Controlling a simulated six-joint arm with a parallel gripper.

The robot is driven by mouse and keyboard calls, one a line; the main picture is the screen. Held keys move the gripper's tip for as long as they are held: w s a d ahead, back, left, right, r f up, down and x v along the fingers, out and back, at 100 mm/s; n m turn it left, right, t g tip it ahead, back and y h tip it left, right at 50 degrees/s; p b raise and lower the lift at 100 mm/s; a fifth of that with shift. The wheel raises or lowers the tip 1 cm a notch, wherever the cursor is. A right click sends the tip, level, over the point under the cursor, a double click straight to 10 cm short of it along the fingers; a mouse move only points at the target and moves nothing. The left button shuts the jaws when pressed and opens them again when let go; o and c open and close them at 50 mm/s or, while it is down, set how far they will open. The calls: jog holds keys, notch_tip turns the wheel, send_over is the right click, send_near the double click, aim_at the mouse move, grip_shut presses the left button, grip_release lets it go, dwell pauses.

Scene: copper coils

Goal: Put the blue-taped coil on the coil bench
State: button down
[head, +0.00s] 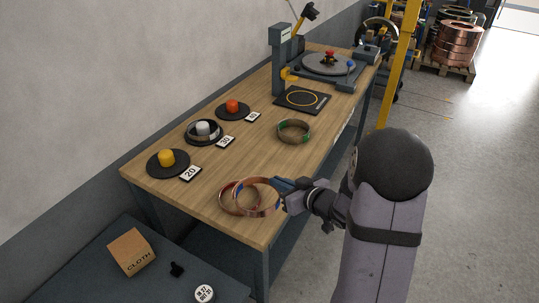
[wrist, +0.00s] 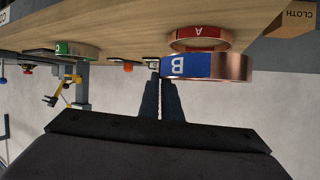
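The blue-taped coil (head: 258,212) is a copper ring at the near end of the wooden bench (head: 255,150). In the wrist view its blue tape (wrist: 190,66) bears a B. My gripper (head: 281,188) is at the coil's right side in the head view, its fingers closed at the ring's edge in the wrist view (wrist: 161,84). The coil overlaps the red-taped coil (head: 222,198), which lies on the bench and shows an A in the wrist view (wrist: 198,32). The blue-taped coil looks raised; I cannot tell whether the two touch.
A green-taped coil (head: 293,139) lies mid-bench, beside a black pad with a yellow ring (head: 302,107). Dark discs with yellow (head: 167,158), white (head: 203,128) and red (head: 232,106) knobs line the wall side. A turntable (head: 330,65) stands farther back. Bare wood lies between.

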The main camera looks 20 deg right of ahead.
jog(key=w+d+r+m+h+p, duration=0.1)
jog(key=w+d+h, duration=0.15)
jog(key=w, duration=0.35)
jog(key=w+d+r+m+h, duration=0.1)
jog(key=w+d+r+m, duration=0.1)
jog(key=w+d, duration=0.3)
jog(key=w+d+r+m+h+p, duration=0.1)
jog(key=w+d, duration=0.1)
jog(key=w, duration=0.6)
jog(key=shift+t, duration=0.4)
jog(key=shift+s+d+f+p, duration=0.1)
jog(key=shift+f+p, duration=0.15)
jog(key=shift+f, duration=2.25)
jog(key=shift+s+f+p, duration=0.1)
jog(key=shift+f+p, duration=0.15)
jog(key=shift+f, duration=2.2)
jog(key=shift+f, duration=0.15)
jog(key=c, duration=2)
grip_release()
jog(key=shift+f, duration=0.1)
jog(key=shift+s+r, duration=0.1)
jog(key=shift+r, duration=0.1)
jog(key=shift+b+v, duration=0.8)
jog(key=shift+v, duration=5.1)
jog(key=shift+s, duration=0.1)
